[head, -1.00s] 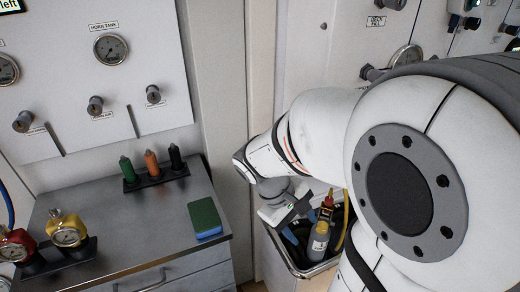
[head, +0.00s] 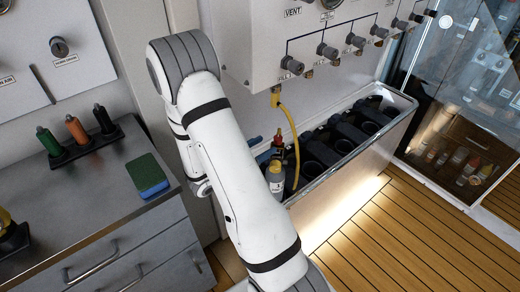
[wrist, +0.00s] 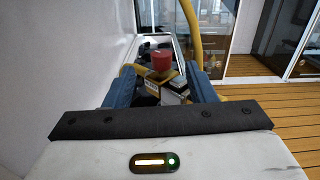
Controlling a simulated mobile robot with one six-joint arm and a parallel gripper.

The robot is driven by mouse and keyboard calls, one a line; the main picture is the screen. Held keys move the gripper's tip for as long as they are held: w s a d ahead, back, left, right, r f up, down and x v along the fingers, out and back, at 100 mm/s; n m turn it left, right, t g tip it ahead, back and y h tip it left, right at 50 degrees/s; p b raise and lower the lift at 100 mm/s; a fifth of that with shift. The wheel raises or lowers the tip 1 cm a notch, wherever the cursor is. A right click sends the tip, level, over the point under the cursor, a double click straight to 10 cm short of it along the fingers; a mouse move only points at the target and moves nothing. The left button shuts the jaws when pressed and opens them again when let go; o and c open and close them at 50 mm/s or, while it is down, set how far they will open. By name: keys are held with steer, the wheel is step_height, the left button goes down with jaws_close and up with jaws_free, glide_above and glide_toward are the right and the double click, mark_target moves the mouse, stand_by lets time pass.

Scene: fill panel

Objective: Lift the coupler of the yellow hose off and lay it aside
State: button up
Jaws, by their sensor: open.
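The yellow hose (head: 292,125) runs from a fitting under the wall panel and curves down into the rack. Its coupler (head: 277,150) appears as a red and brass piece beside the top of a grey and yellow cylinder (head: 275,182). In the wrist view the red top of the coupler (wrist: 162,61) stands upright between the fingers, just beyond them. My gripper (wrist: 160,88) is open, with one blue finger on each side of the coupler and no clear contact. In the head view my arm hides most of the gripper; blue finger parts show left of the coupler.
The rack (head: 345,150) holds several dark round sockets in a metal-rimmed bin. A valve panel (head: 330,45) hangs close above it. A steel counter (head: 80,190) with a green and blue sponge (head: 147,174) is at left. The wooden floor (head: 400,215) is clear.

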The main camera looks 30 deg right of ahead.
mark_target(275, 140)
steer(key=d, duration=0.6)
steer(key=shift+w+d, duration=0.15)
steer(key=shift+d, duration=0.2)
steer(key=shift+c, duration=0.2)
jaws_close()
